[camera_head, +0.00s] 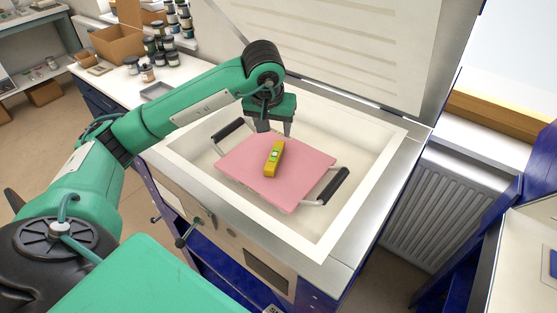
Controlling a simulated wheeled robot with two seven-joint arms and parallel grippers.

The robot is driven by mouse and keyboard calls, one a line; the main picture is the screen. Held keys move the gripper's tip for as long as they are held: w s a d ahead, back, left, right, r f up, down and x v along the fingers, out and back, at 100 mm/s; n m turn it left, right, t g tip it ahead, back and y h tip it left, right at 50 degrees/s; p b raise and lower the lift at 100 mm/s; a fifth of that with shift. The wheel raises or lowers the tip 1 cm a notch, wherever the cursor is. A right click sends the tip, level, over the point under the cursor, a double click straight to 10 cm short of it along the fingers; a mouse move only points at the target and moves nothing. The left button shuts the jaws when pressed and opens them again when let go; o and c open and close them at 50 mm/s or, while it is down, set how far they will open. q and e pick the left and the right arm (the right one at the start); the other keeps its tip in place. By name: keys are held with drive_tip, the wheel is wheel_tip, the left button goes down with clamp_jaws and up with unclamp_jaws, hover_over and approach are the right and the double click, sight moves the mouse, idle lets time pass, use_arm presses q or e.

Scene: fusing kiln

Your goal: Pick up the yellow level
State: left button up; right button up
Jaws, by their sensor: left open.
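The yellow level (273,160) lies on a pink board (300,163) inside the open kiln. It is a short bar with a pale vial in its middle. My left gripper (275,130) points down just above the far end of the level. Its jaws are open and nothing shows between them. I cannot tell whether a fingertip touches the level or the board. My right gripper is not in view.
The pink board has two black handles, one at the far left (228,130) and one at the right (334,186). The kiln's pale rim (345,235) surrounds it, and its raised lid (340,45) stands behind. Jars (160,50) and a cardboard box (118,42) stand on the left bench.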

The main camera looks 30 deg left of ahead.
use_arm(q)
drive_tip(key=p, duration=0.1)
hover_over(275, 155)
drive_tip(key=s+d, duration=0.1)
drive_tip(key=s, duration=0.1)
wheel_tip(275, 155, down, 7)
drive_tip(key=shift+w+d+f, duration=0.1)
drive_tip(key=shift+f, duration=0.05)
drive_tip(key=shift+a+p+x, duration=0.2)
drive_tip(key=shift+p+x, duration=0.35)
drive_tip(key=shift+x, duration=0.6)
drive_tip(key=shift+a+p+x, duration=0.15)
drive_tip(key=shift+p+x, duration=0.4)
drive_tip(key=shift+x, duration=0.6)
drive_tip(key=shift+f, duration=0.3)
drive_tip(key=shift+w+f, duration=0.1)
drive_tip(key=c, duration=1.1)
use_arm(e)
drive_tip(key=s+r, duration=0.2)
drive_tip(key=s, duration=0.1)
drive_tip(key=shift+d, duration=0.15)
